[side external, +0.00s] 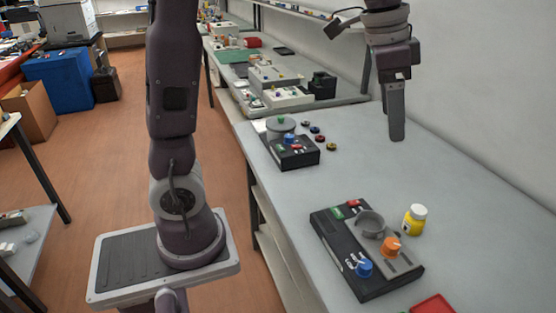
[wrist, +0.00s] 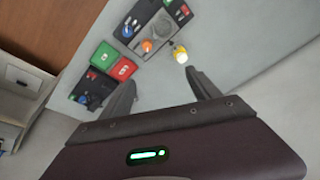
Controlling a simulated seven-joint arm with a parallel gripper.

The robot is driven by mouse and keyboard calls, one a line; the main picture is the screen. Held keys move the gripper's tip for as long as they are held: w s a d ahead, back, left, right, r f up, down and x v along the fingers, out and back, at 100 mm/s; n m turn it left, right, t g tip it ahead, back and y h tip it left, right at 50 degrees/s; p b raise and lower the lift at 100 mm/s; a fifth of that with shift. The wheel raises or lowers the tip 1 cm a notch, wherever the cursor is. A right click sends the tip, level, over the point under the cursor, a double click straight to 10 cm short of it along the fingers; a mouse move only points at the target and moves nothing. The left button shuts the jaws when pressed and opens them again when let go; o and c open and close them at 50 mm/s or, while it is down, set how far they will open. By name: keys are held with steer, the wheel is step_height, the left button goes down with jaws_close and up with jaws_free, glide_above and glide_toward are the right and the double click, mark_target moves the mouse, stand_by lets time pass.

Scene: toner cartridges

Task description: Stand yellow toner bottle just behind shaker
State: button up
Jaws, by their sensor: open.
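The yellow toner bottle (side external: 413,222) has a white cap and stands upright on the bench, just right of a black-and-grey control unit (side external: 340,246) with a grey cup, an orange knob and a blue knob. This unit looks like the shaker, though no name is readable on it. The bottle also shows in the wrist view (wrist: 180,56), beside the same unit (wrist: 153,28). My gripper (side external: 396,136) is open and empty, high above the bench and well apart from the bottle. In the wrist view its two fingers (wrist: 160,79) are spread wide.
A second black unit with a grey round top (side external: 291,150) stands farther back, with several small caps (side external: 318,134) beside it. The bench between the units is clear.

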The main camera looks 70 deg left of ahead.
steer(key=s+f+n+t, duration=0.1)
steer(key=s+f+n, duration=0.1)
steer(key=s, duration=0.9)
steer(key=s+d+f+n+t+y, duration=0.1)
steer(key=s+n, duration=0.3)
steer(key=s, duration=0.7)
steer(key=shift+s+d+f+t, duration=0.2)
steer(key=shift+f+t, duration=0.2)
steer(key=shift+f, duration=0.2)
